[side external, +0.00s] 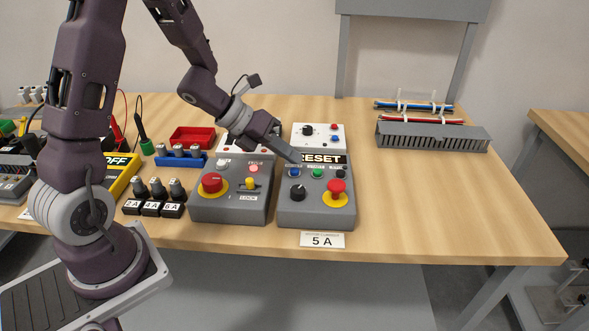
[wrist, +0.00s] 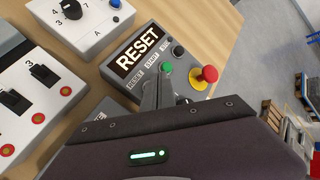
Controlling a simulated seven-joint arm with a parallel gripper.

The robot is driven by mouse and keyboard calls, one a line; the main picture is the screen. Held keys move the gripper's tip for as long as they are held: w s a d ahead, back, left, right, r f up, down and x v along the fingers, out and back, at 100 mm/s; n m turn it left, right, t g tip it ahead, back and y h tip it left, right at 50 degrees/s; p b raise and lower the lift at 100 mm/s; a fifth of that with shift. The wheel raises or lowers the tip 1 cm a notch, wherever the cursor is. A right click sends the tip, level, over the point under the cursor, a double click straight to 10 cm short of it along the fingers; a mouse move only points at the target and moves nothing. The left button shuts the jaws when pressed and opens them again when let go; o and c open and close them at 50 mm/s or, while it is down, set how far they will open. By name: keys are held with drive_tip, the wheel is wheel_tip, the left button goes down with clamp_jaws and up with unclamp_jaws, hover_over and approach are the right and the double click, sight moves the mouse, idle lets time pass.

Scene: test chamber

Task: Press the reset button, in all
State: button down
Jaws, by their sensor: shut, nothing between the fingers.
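The grey control box (side external: 316,213) stands near the table's front edge, with a black RESET display (side external: 322,159) along its top. Below the display are a blue button (side external: 295,172), a green button (side external: 318,173) and a black button (side external: 340,174). The display also shows in the wrist view (wrist: 137,47), where small labels RESET and START run beside the buttons. My gripper (side external: 297,159) is shut and empty, its tips just above the blue button; I cannot tell whether they touch it. In the wrist view my fingers (wrist: 158,88) hide the blue button, and the green one (wrist: 165,67) shows beyond them.
The box also has a red mushroom button (side external: 336,187) on yellow and a black knob (side external: 297,193). A second grey box (side external: 230,206) stands close on the left. A white panel (side external: 319,134) stands behind. The table right of the box is clear.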

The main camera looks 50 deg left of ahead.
sight(290, 172)
drive_tip(key=shift+f, duration=0.1)
drive_tip(key=shift+f, duration=0.3)
drive_tip(key=shift+f, duration=0.5)
idle(0.8)
drive_tip(key=shift+r, duration=0.9)
drive_tip(key=shift+r, duration=2.55)
